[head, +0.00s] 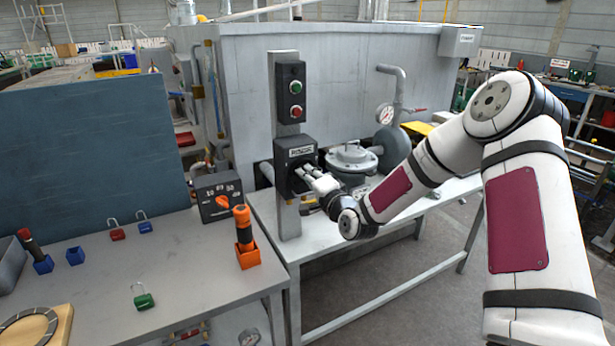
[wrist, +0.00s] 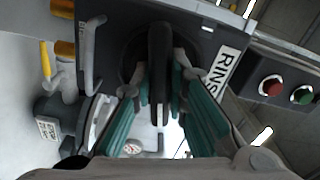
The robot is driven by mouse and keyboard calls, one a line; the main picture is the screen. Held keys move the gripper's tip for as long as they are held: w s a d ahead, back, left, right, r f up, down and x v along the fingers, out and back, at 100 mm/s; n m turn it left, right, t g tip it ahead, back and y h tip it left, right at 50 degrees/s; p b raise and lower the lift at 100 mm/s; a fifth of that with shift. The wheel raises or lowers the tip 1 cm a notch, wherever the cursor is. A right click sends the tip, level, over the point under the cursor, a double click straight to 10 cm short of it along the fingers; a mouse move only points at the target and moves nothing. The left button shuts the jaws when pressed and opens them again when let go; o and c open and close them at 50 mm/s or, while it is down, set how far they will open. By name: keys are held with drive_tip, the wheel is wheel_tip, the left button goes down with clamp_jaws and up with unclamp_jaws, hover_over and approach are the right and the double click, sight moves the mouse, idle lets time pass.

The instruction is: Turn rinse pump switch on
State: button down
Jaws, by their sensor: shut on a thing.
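The rinse pump switch box (head: 295,152) is a black box on a grey post, with a light label reading "RINS..." in the wrist view. Its dark rotary handle (wrist: 158,65) stands out from a round black base in the wrist view. My gripper (head: 306,176) is at the front of the box, and in the wrist view my gripper (wrist: 160,85) has a finger on each side of the handle, shut on it. In the head view the handle is hidden by my fingers. The switch position cannot be read clearly.
A box with a green and a red button (head: 290,92) sits above on the same post. A box with an orange knob (head: 220,198) and an orange-handled tool (head: 243,225) are left on the bench.

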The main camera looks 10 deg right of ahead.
drive_tip(key=n, duration=0.3)
drive_tip(key=shift+n, duration=0.4)
drive_tip(key=n, duration=0.3)
drive_tip(key=shift+n, duration=0.3)
drive_tip(key=n, duration=0.3)
drive_tip(key=shift+n, duration=2.3)
drive_tip(key=c, duration=1.6)
unclamp_jaws()
